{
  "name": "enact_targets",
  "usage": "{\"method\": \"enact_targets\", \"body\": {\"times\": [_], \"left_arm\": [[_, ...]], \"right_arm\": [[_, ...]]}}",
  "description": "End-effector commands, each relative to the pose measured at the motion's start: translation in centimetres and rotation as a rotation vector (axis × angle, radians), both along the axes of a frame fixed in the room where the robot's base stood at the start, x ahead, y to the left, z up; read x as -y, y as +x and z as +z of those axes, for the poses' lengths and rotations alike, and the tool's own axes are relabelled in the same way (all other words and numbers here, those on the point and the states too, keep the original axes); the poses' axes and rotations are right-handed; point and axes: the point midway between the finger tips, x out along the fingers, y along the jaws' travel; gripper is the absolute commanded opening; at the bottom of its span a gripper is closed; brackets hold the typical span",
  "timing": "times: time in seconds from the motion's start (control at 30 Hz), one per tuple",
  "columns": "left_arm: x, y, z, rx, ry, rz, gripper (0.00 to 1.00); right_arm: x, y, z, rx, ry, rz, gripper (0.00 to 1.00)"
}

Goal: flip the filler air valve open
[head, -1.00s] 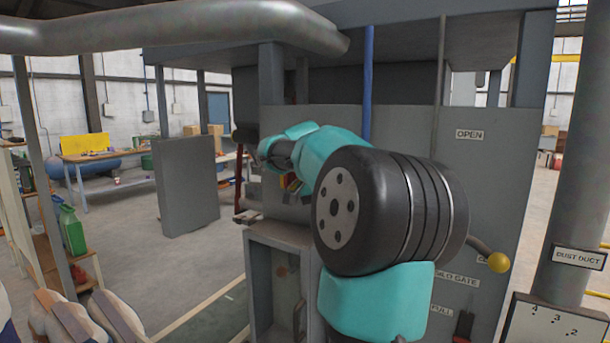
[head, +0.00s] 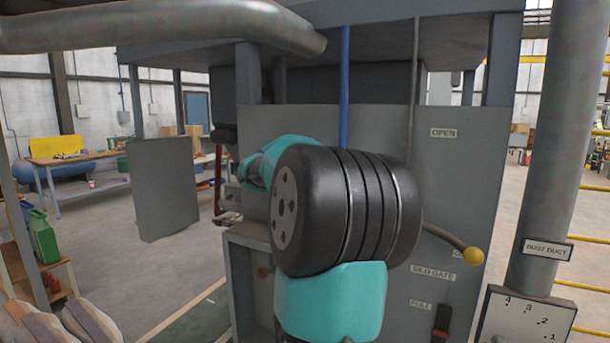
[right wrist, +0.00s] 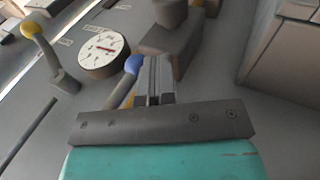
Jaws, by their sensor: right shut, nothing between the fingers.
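In the right wrist view, a lever with a rounded blue end (right wrist: 132,66) sits just left of my right gripper (right wrist: 154,62). This may be the air valve handle; no label for it is readable. The fingers are shut together and empty, close beside the blue lever; I cannot tell whether they touch it. A grey block-shaped fitting (right wrist: 172,45) is just beyond the fingertips. In the head view, my teal and black arm covers the middle of the filler panel (head: 450,190), hiding the fingertips and the lever. My left gripper is not in view.
A round white gauge (right wrist: 103,47) is left of the blue lever. A yellow-knobbed lever (head: 473,256) sticks out near the silo gate label (head: 433,271). A blue pipe (head: 345,85) runs down behind my arm. The dust duct (head: 562,150) stands at right.

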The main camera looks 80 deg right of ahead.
Motion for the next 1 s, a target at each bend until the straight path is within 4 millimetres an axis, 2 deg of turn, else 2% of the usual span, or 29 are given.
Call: {"method": "enact_targets", "body": {"times": [0.33, 0.53, 0.67, 1.0], "left_arm": [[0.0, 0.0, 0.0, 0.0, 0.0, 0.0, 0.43], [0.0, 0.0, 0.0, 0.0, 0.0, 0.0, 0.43], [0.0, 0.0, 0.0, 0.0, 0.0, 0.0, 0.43], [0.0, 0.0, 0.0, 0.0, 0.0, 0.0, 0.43]], "right_arm": [[0.1, 0.2, 0.1, 0.001, -0.001, -0.001, 0.0], [0.4, 1.3, 0.6, 0.002, -0.001, -0.007, 0.0], [0.9, 2.8, 1.2, 0.002, 0.0, -0.015, 0.0], [2.0, 8.7, 2.9, 0.002, 0.0, -0.014, 0.0]]}}
